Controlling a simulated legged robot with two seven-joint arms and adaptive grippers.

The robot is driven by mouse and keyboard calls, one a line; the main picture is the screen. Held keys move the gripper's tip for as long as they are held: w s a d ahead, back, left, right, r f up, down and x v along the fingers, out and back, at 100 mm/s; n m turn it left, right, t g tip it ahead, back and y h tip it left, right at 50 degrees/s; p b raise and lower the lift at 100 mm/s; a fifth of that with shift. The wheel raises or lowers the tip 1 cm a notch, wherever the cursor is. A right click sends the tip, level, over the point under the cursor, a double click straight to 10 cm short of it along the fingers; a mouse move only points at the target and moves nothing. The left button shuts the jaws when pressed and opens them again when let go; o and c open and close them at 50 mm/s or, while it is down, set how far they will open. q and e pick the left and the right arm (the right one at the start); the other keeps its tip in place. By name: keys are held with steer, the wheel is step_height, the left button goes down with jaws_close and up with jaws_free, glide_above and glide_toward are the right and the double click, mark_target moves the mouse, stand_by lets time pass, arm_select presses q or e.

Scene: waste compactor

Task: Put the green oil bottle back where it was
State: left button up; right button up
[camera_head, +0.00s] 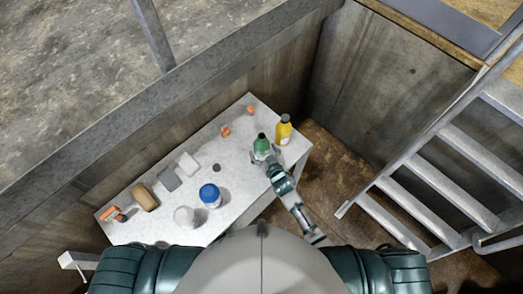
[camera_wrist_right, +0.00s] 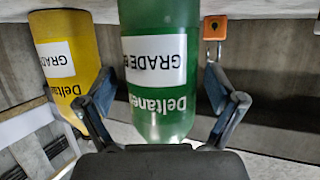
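The green oil bottle (camera_head: 262,145) stands upright near the right end of the white table (camera_head: 235,150). My right gripper (camera_head: 268,160) is at the bottle from the near side. In the right wrist view, which is upside down, the green bottle (camera_wrist_right: 160,75) is between the two fingers of my right gripper (camera_wrist_right: 160,85). The fingers are spread, one on each side, with narrow gaps to the bottle. The bottle's base is near the table surface; contact is not clear. My left gripper is not in view.
A yellow bottle (camera_head: 283,130) stands right beside the green one. Two small orange items (camera_head: 250,110) lie behind. A blue-lidded jar (camera_head: 210,195), a white container (camera_head: 184,216) and several blocks occupy the left part. Stairs (camera_head: 440,180) rise at right.

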steer(key=shift+d, duration=0.25)
steer(key=shift+s+d+r, duration=0.1)
steer(key=shift+s+r, duration=0.05)
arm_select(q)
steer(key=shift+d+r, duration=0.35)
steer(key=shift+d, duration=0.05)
arm_select(e)
steer(key=v, duration=1.1)
steer(key=shift+s, duration=0.3)
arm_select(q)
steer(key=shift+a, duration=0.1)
